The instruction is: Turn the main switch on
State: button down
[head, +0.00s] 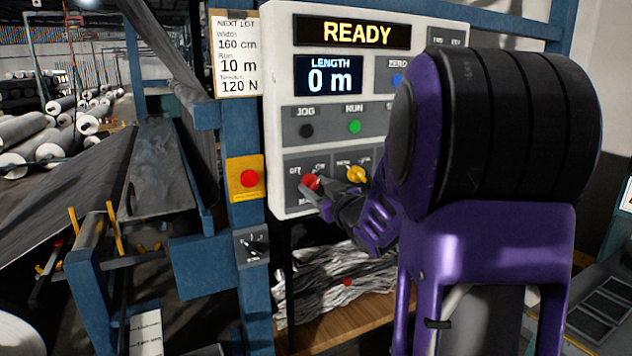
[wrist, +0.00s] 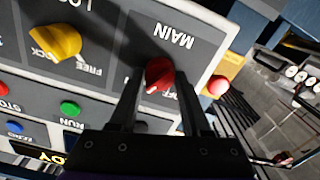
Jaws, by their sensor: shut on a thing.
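The main switch is a red rotary knob (head: 310,182) at the lower left of the control panel (head: 281,120), below the OFF and ON labels. In the wrist view the same red knob (wrist: 159,72) sits beside the word MAIN, seen upside down. My gripper (head: 323,190) is at the knob; in the wrist view its two dark fingers (wrist: 158,80) are shut on the knob from both sides. A small white mark shows on the knob, but its exact setting is hard to tell. The display (head: 352,33) is lit and reads READY.
A yellow knob (head: 357,174) is just right of the red one. A red button on a yellow plate (head: 249,178) is to the left, above a small black switch (head: 252,245). A green RUN button (head: 354,127) is above. Grey rolls (head: 35,145) lie far left.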

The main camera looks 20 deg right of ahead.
jog(key=shift+r+m+p, duration=0.1)
jog(key=shift+m+p, duration=0.45)
jog(key=shift+m, duration=0.95)
jog(key=shift+c, duration=1.8)
grip_release()
